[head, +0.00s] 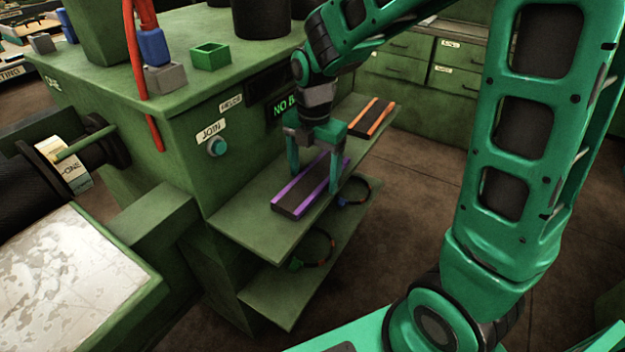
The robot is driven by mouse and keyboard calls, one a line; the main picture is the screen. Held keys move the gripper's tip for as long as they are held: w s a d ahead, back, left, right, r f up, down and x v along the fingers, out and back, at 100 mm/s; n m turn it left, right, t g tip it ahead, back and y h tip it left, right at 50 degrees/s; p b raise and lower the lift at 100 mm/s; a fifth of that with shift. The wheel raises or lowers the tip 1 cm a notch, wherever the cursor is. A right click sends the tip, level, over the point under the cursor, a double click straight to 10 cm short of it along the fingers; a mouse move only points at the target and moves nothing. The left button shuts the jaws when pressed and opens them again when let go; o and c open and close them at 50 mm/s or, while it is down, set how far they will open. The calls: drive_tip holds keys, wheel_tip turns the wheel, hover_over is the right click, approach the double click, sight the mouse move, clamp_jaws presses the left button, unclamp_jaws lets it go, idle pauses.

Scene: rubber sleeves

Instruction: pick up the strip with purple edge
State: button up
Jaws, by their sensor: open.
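The strip with purple edge (302,193) lies flat on the upper green shelf (247,232), dark in the middle with purple along its long sides. My gripper (315,184) points down over the strip, with one finger on the left side of it and the other on the right. The fingers are apart, and I cannot tell whether they touch the strip. The far end of the strip is partly hidden behind my gripper.
A strip with orange edges (372,118) lies farther back on the same shelf. A lower shelf (285,300) holds a dark ring-shaped item (318,247). The green machine (190,130) with a JOIN button (217,147) stands left of the shelf. Open floor (400,220) lies to the right.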

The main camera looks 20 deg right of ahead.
drive_tip(key=shift+c, duration=0.4)
drive_tip(key=c, duration=1.1)
